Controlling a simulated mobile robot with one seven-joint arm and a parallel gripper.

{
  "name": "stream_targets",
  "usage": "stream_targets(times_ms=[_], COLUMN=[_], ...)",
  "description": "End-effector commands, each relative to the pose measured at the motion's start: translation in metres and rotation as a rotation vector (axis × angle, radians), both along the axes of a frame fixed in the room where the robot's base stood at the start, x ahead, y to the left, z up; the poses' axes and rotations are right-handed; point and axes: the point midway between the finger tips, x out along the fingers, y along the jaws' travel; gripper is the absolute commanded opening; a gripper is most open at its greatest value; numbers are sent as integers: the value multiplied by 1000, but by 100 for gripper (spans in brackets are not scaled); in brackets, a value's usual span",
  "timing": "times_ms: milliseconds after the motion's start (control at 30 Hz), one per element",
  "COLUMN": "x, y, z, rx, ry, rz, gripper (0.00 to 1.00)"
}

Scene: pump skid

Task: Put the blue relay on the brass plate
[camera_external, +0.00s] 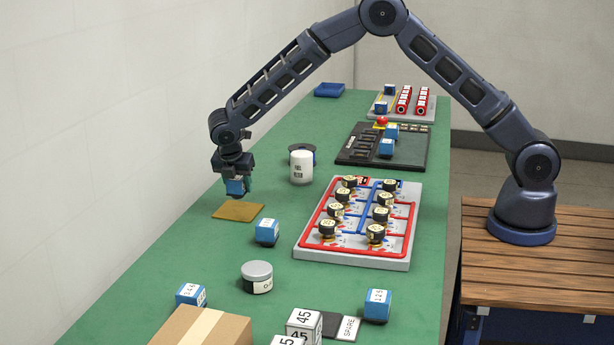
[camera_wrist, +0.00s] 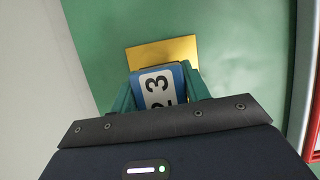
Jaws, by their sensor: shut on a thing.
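My gripper (camera_external: 234,183) is shut on a blue relay (camera_external: 236,187) with a white label. In the wrist view the relay (camera_wrist: 158,86) shows the digits 23 between my green fingers (camera_wrist: 160,95). The brass plate (camera_external: 239,212) is a flat gold square on the green table, just below the held relay. In the wrist view the plate (camera_wrist: 180,48) shows partly behind the relay. The relay appears a little above the plate; a small gap seems to show, but exact contact is hard to tell.
Another blue relay (camera_external: 267,231) stands to the right of the plate. A pump board (camera_external: 350,256) lies at right. A grey-lidded tin (camera_external: 257,277) and a cardboard box (camera_external: 205,328) are nearer the camera.

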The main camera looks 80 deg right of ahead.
Motion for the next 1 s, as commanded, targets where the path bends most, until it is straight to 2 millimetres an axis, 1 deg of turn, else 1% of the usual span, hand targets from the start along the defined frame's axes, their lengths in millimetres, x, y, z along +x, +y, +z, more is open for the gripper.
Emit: stream_targets(times_ms=[200,267,667,700,767,800,1000], x=[0,0,0,0,0,0,0], y=[0,0,0,0,0,0,0], z=[-29,-35,-40,-41,-41,-41,-41], rx=[-1,0,0,0,0,0,0], ry=[2,1,0,0,0,0,0], rz=[0,1,0,0,0,0,0], gripper=[20,20,20,48,60,68,68])
